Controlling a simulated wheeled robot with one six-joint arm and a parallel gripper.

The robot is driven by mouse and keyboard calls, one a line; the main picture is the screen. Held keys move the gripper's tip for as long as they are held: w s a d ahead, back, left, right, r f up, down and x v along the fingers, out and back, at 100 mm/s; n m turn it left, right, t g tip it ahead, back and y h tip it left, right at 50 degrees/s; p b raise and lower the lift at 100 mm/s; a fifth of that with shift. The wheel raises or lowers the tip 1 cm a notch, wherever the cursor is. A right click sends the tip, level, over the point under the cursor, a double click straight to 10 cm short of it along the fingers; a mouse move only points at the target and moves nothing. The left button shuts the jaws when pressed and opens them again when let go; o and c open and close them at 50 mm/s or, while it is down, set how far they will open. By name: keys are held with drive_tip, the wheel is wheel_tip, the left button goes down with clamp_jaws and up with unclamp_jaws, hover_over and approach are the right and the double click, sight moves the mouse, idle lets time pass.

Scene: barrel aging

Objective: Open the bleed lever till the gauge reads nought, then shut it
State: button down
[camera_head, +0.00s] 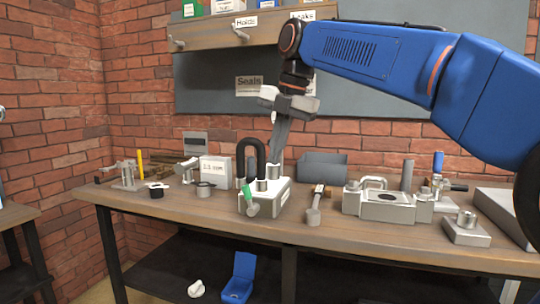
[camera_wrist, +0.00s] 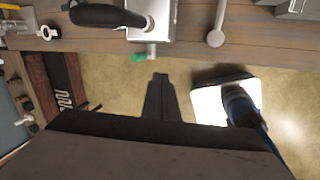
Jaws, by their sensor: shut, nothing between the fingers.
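A pale block (camera_head: 281,206) with a black hose loop (camera_head: 240,160) and metal fittings stands near the front of the bench. A lever with a green grip (camera_head: 247,192) is at its front left. In the wrist view the block (camera_wrist: 160,22) is at the top, and the green grip (camera_wrist: 138,57) sticks out past its near side. I cannot make out a gauge dial or its reading. My gripper (camera_head: 277,156) is shut and empty, pointing down above and behind the block in the head view. In the wrist view my gripper (camera_wrist: 160,78) is apart from the green grip.
A grey spoon-shaped tool (camera_head: 313,214) lies right of the block on the bench (camera_head: 345,238). A metal fixture (camera_head: 387,206) stands further right, with a grey bin (camera_head: 323,165) behind. A shelf (camera_head: 215,38) overhangs the back. Small parts crowd the left.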

approach(251, 196)
wheel_tip(251, 196, down, 3)
drive_tip(key=s+d, duration=0.1)
drive_tip(key=d, duration=0.2)
drive_tip(key=a, duration=0.1)
drive_tip(key=w+a+f, duration=0.1)
drive_tip(key=a+f, duration=0.1)
drive_tip(key=shift+w+a, duration=0.35)
drive_tip(key=shift+w, duration=0.05)
drive_tip(key=shift+a+r, duration=0.1)
drive_tip(key=shift+a, duration=0.1)
